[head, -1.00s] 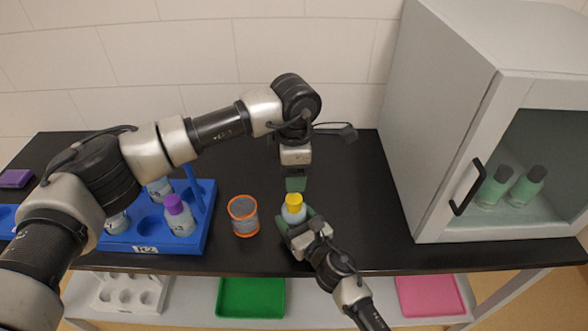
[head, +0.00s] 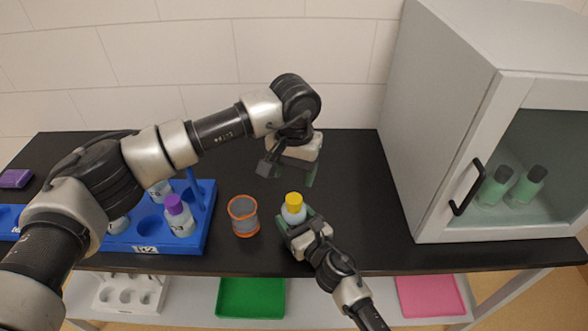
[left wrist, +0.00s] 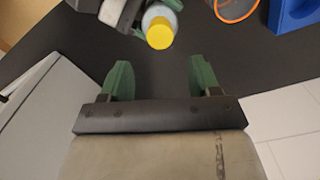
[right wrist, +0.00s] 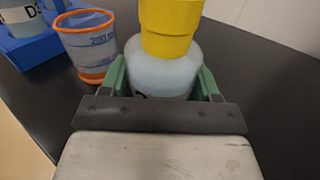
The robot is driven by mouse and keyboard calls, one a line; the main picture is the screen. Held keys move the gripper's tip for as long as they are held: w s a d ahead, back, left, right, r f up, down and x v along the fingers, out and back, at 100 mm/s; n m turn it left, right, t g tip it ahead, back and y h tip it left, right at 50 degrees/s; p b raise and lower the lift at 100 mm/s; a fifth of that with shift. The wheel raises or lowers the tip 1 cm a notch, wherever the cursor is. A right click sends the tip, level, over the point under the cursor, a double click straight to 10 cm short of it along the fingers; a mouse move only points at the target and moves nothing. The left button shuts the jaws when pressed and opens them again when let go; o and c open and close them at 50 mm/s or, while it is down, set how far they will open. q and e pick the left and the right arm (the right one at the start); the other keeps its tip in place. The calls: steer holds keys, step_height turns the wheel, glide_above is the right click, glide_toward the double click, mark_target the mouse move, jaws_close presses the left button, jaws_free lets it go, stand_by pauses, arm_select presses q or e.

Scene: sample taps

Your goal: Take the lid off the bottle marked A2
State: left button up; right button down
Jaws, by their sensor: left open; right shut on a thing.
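A bottle (head: 293,214) with a yellow lid (head: 293,198) stands upright in the middle of the black table. My right gripper (head: 296,222) is shut on the bottle's body from the front; the right wrist view shows the bottle (right wrist: 162,75) between the green fingers, with its yellow lid (right wrist: 168,25) on. The marking on its body is mostly hidden by the gripper. My left gripper (head: 292,178) is open and empty, behind and above the bottle. In the left wrist view the yellow lid (left wrist: 160,33) is ahead of the open fingers (left wrist: 160,85), apart from them.
An orange-rimmed beaker (head: 244,216) stands left of the bottle. A blue rack (head: 205,238) with a purple-lidded bottle (head: 178,215) and others is further left. A glass-fronted cabinet (head: 455,160) with green bottles stands at right. The table behind the bottle is clear.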

mark_target(294, 198)
arm_select(q)
steer(key=shift+f+m, duration=0.3)
steer(key=shift+f, duration=3.7)
